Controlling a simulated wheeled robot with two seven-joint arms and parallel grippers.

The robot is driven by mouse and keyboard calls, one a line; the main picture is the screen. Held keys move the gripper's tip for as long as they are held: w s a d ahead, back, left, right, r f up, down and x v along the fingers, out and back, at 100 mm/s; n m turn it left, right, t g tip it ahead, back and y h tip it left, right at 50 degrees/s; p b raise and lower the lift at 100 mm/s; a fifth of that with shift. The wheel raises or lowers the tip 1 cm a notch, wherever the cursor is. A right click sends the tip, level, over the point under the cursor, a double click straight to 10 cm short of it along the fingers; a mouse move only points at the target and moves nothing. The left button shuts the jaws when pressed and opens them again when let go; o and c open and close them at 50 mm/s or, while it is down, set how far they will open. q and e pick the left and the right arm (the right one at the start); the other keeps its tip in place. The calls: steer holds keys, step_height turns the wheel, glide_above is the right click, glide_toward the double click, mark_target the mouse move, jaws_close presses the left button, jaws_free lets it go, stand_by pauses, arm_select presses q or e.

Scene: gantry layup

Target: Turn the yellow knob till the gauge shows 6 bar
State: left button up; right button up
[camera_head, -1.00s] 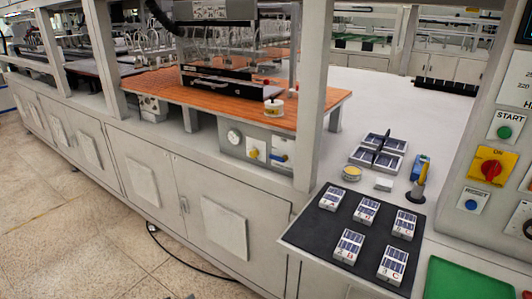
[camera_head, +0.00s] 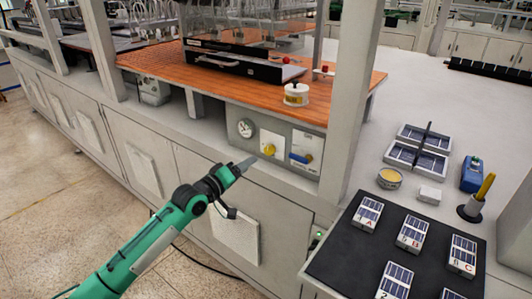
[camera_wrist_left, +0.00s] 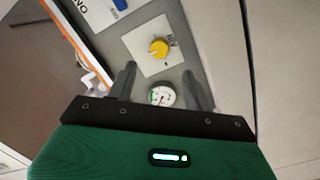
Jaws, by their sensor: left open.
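The yellow knob (camera_head: 269,149) sits on a white plate on the grey panel below the orange worktop. The round gauge (camera_head: 245,128) is just left of it; its reading is too small to tell. My left gripper (camera_head: 246,163) is a little in front of and below the panel, to the left of the knob. In the left wrist view the knob (camera_wrist_left: 159,47) lies beyond the fingertips, and the gauge (camera_wrist_left: 162,95) shows between the fingers. My right gripper is not in view.
A blue-handled valve (camera_head: 302,157) is right of the knob on the same panel (camera_head: 237,112). A frame post (camera_head: 352,100) stands to its right. A black mat (camera_head: 340,250) with small solar cells lies at the lower right. The floor at left is clear.

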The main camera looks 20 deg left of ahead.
mark_target(268, 152)
arm_select(q)
steer(key=x, duration=0.8)
steer(key=shift+w+d+p, duration=0.1)
steer(key=shift+w+p, duration=0.2)
steer(key=shift+w+d, duration=0.15)
steer(key=shift+w, duration=0.05)
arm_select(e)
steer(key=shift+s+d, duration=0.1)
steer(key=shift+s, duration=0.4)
arm_select(q)
steer(key=c, duration=1)
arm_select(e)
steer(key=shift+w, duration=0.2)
